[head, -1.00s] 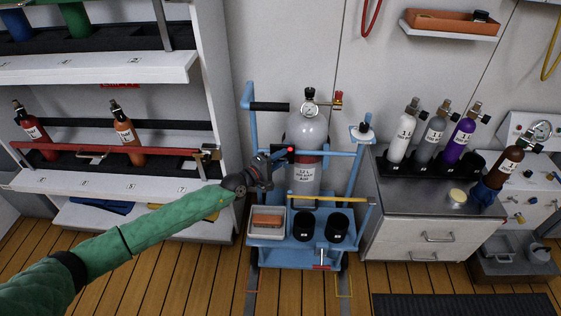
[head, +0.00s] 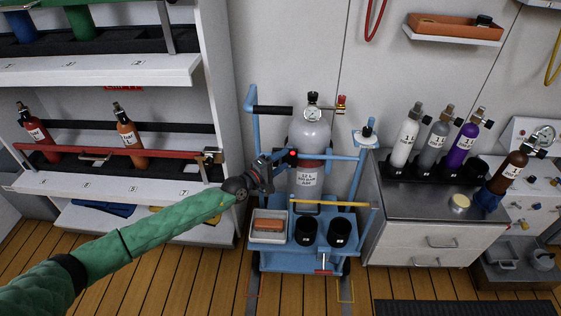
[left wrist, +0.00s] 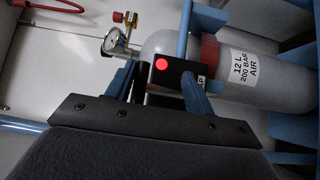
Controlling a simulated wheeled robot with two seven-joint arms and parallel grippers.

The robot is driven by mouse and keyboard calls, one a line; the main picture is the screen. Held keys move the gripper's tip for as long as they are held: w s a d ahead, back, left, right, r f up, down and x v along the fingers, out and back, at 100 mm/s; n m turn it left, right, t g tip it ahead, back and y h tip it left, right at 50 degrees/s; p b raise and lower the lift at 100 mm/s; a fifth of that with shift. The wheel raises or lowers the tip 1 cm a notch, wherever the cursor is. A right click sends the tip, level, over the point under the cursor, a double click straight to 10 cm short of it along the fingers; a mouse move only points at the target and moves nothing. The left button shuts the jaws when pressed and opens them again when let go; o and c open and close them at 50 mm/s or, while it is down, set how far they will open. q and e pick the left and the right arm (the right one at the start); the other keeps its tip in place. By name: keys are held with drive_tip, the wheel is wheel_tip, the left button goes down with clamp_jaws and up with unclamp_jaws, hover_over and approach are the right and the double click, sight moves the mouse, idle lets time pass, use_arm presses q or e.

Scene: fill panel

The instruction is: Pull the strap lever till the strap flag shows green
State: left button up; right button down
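A grey air cylinder (head: 310,133) stands upright in a blue trolley, with a dark red strap band round it. The black strap box with its round flag (head: 293,154) is at the cylinder's left side; the flag is red, and it also shows red in the left wrist view (left wrist: 162,64). My left gripper (head: 277,160) is at the box, just left of the cylinder. In the left wrist view its fingers (left wrist: 160,88) stand apart, with dark parts of the strap box between or behind them. The lever is mostly hidden; I cannot tell whether the fingers grip it. My right gripper is out of view.
The trolley's blue frame (head: 258,130) and black handle (head: 273,109) stand close round the gripper. A gauge (head: 312,113) tops the cylinder. A tray (head: 268,229) and two black cups sit low in front. The bottle rack is left, a steel-topped cabinet (head: 420,205) right.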

use_arm(q)
drive_tip(key=shift+s+d+f, duration=0.15)
drive_tip(key=v, duration=0.7)
drive_tip(key=shift+s+a+b, duration=0.25)
drive_tip(key=shift+a+b, duration=0.15)
